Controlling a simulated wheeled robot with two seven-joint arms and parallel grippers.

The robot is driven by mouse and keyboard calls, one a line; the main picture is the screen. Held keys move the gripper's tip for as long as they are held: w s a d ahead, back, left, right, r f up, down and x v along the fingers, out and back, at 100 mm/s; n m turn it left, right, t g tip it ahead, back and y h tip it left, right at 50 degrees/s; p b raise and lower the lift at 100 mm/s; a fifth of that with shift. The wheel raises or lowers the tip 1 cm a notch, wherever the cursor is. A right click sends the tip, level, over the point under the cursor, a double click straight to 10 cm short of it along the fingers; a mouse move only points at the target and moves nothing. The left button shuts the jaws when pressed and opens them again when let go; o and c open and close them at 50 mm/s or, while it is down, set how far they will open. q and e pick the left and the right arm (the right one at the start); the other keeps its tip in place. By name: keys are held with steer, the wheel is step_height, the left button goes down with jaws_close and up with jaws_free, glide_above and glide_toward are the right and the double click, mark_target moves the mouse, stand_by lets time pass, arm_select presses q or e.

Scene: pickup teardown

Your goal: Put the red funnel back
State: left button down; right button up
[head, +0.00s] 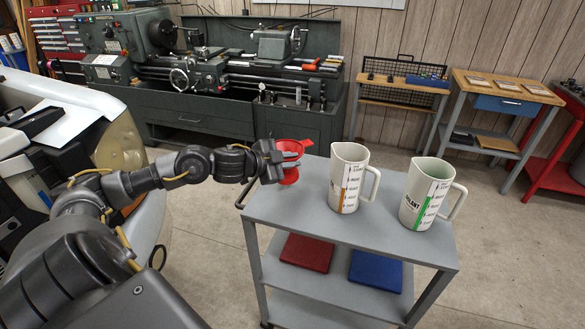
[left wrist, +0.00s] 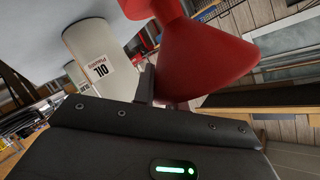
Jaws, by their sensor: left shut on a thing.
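The red funnel (head: 291,147) is at the far left corner of the grey cart (head: 390,241). My left gripper (head: 272,161) is shut on it from the left and partly hides it. In the left wrist view the red funnel (left wrist: 208,58) fills the upper middle, its flared part close to the gripper's finger (left wrist: 146,85). I cannot tell whether the funnel touches the cart top. My right gripper is not in view.
A white jug with an orange stripe (head: 348,178) stands on the cart top, right of the funnel. A green-striped jug (head: 425,194) stands farther right. Red (head: 307,253) and blue (head: 376,270) flat items lie on the lower shelf. A lathe (head: 210,65) stands behind.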

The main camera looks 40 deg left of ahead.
mark_target(292, 177)
arm_select(q)
steer(key=shift+w+a+f, duration=0.15)
steer(key=shift+w+f, duration=0.35)
steer(key=shift+f, duration=0.15)
steer(key=f, duration=0.1)
steer(key=f+p, duration=0.1)
steer(key=f, duration=0.1)
steer(key=shift+w+a+f, duration=0.1)
steer(key=shift+w+f, duration=0.1)
steer(key=shift+f, duration=0.05)
steer(key=c, duration=1.9)
jaws_free()
steer(key=shift+f, duration=0.1)
steer(key=o, duration=0.5)
steer(key=shift+c, duration=0.2)
